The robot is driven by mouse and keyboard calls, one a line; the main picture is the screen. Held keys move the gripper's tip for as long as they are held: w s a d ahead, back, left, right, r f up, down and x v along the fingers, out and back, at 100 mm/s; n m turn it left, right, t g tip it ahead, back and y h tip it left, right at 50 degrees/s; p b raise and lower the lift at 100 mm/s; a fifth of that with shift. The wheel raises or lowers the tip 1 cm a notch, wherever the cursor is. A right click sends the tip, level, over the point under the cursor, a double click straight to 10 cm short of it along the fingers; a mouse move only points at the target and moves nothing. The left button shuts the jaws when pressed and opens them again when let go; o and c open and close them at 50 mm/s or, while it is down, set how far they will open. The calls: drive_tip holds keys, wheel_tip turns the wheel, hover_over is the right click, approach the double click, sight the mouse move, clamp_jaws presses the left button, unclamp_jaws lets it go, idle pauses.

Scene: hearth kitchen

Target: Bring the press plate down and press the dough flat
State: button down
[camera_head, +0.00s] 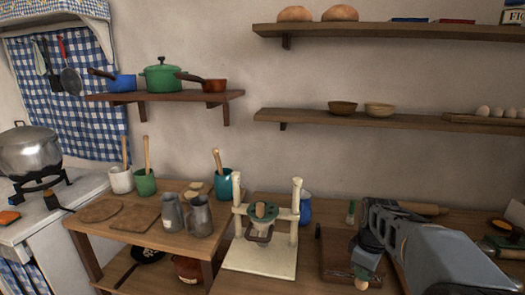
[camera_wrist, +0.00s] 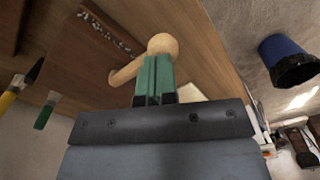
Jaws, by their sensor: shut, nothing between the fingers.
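The press (camera_head: 262,266) stands on the counter in the middle of the head view, with a cream base and two pale posts. Its green press plate (camera_head: 249,211) is raised between the posts, with a tan knob on it and a brown handle (camera_head: 258,238) in front. I cannot clearly make out dough under the plate. My gripper (camera_head: 363,269) is to the right of the press, apart from it, over a dark board. In the wrist view its green fingers (camera_wrist: 154,80) are together and hold nothing. A round wooden knob (camera_wrist: 163,44) shows just beyond the fingertips; I cannot tell whether they touch.
Two metal jugs (camera_head: 187,214) stand left of the press. A blue cup (camera_head: 305,208) is just behind its right post. A rolling pin (camera_head: 425,208) lies behind my arm. The dark board (camera_head: 340,258) lies between press and arm. A shelf (camera_head: 385,118) hangs above.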

drive_tip(key=shift+s+f+b, duration=0.2)
drive_tip(key=shift+f+b, duration=0.15)
drive_tip(key=shift+f, duration=0.3)
drive_tip(key=shift+s+f+b, duration=0.15)
drive_tip(key=shift+f+b, duration=0.2)
drive_tip(key=shift+f, duration=0.25)
idle(1.1)
drive_tip(key=shift+r, duration=0.1)
wheel_tip(320, 180, up, 8)
drive_tip(key=p, duration=0.7)
drive_tip(key=shift+w+r, duration=0.1)
drive_tip(key=shift+r, duration=0.05)
